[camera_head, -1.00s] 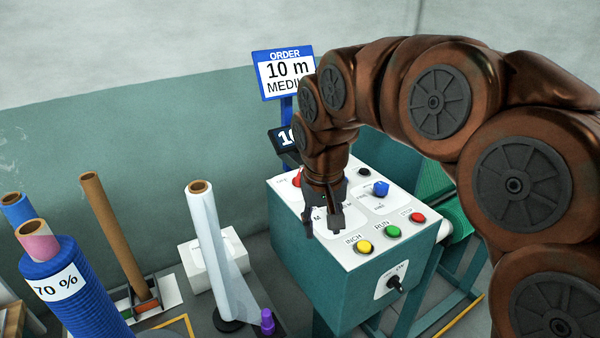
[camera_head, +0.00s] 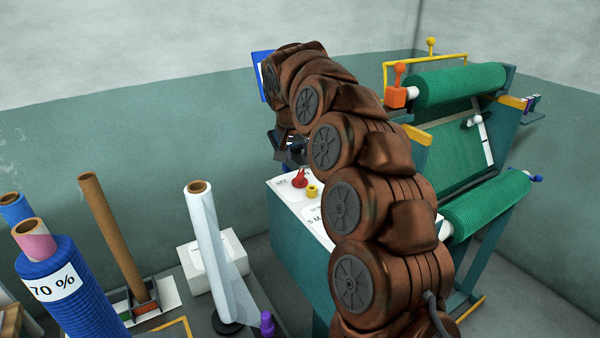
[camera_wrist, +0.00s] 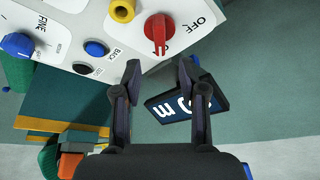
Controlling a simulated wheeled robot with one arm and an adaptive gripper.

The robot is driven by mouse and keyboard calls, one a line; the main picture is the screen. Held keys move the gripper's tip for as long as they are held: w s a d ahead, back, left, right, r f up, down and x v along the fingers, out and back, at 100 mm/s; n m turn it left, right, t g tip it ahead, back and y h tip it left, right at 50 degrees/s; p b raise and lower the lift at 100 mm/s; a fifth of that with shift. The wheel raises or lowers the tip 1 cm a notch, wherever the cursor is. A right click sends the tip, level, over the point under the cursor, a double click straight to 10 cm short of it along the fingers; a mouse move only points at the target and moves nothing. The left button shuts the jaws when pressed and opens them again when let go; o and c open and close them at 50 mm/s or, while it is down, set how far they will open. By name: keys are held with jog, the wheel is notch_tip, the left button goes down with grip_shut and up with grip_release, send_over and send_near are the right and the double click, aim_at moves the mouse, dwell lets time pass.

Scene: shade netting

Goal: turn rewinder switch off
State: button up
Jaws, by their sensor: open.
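The rewinder switch is a red rotary knob (camera_wrist: 158,32) on the white control panel (camera_wrist: 75,15), with the word OFF beside its right side in the wrist view. Its ridge stands roughly upright in that view, pointing toward my gripper; I cannot tell its exact setting. In the head view the red switch (camera_head: 299,178) sits near the panel's far left corner. My gripper (camera_wrist: 159,70) is open and empty, its fingertips just short of the knob and apart from it. In the head view my gripper (camera_head: 290,152) is small, dark and partly hidden.
A dark display (camera_wrist: 188,105) stands close beyond the fingers. My arm hides much of the panel in the head view. Green netting rolls (camera_head: 460,85) stand right; a white roll (camera_head: 210,250) stands left.

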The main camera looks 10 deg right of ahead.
aim_at(300, 173)
jog(key=shift+p+x, duration=1.1)
jog(key=shift+x, duration=2.75)
grip_shut()
